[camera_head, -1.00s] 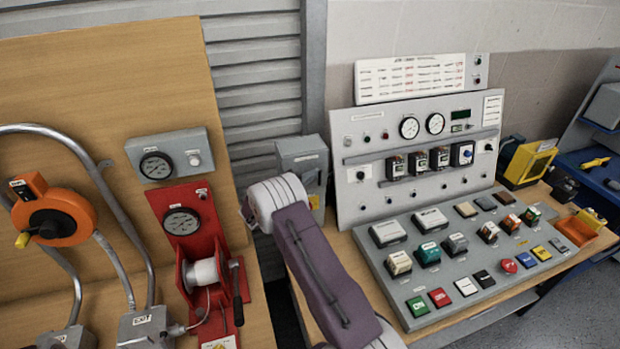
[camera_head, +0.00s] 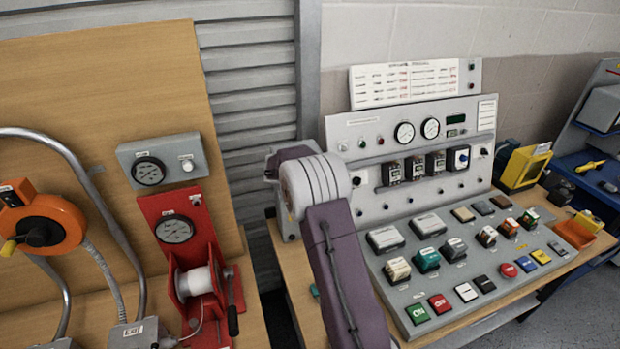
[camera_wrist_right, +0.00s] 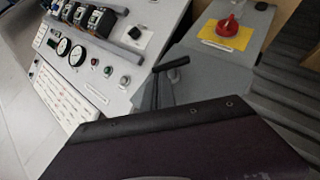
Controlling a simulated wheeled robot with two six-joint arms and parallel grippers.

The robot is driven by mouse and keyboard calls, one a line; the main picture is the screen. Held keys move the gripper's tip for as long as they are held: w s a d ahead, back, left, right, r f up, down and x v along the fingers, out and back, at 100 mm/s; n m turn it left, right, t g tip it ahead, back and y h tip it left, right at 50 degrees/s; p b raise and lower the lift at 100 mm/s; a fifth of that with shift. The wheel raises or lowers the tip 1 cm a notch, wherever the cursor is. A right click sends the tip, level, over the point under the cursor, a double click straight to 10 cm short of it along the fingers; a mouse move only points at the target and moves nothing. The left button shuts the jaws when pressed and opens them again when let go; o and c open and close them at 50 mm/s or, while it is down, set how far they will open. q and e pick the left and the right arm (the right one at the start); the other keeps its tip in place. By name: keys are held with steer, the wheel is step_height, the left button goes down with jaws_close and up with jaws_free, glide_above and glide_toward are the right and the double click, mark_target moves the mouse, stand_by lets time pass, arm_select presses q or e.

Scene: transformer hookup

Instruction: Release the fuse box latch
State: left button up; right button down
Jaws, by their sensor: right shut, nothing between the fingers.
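The grey fuse box (camera_wrist_right: 215,62) shows in the right wrist view, with a yellow plate and a red knob on it. In the head view my right arm covers most of the box, and a grey strip of it (camera_head: 284,224) shows at the left of the arm. A black bent bar (camera_wrist_right: 171,68) stands in front of the box in the wrist view; I cannot tell whether it belongs to the latch or to my gripper. My right gripper is shut and empty, close to the box; its fingertips are not clearly visible. My left gripper is not in view.
The grey control panel (camera_head: 365,215) with gauges, switches and buttons stands right beside the box. A red winch stand (camera_head: 170,205) and an orange reel (camera_head: 45,225) are at the left. A gap separates the two benches.

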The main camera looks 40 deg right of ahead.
steer(key=d+y+p, duration=0.1)
steer(key=p, duration=0.1)
steer(key=d+m+y+p, duration=0.1)
steer(key=y+p, duration=0.1)
steer(key=p, duration=0.1)
steer(key=shift+s+d+f+t+y+p, duration=0.1)
steer(key=shift+s+d+t+y+p, duration=0.2)
steer(key=shift+s+t+p, duration=0.1)
steer(key=shift+d, duration=0.1)
steer(key=shift+s+d+f+b, duration=0.1)
steer(key=shift+d+f+b, duration=0.05)
steer(key=shift+d+b, duration=0.15)
stand_by(0.4)
steer(key=r+p, duration=0.2)
steer(key=r, duration=0.1)
steer(key=r+p, duration=0.2)
steer(key=shift+w+r, duration=0.25)
steer(key=shift+w, duration=0.15)
steer(key=s+a+r+b, duration=0.1)
steer(key=s+r+b, duration=0.2)
steer(key=s+r, duration=0.2)
steer(key=shift+s+a+r, duration=0.2)
steer(key=shift+a+r, duration=0.1)
steer(key=shift+r, duration=0.55)
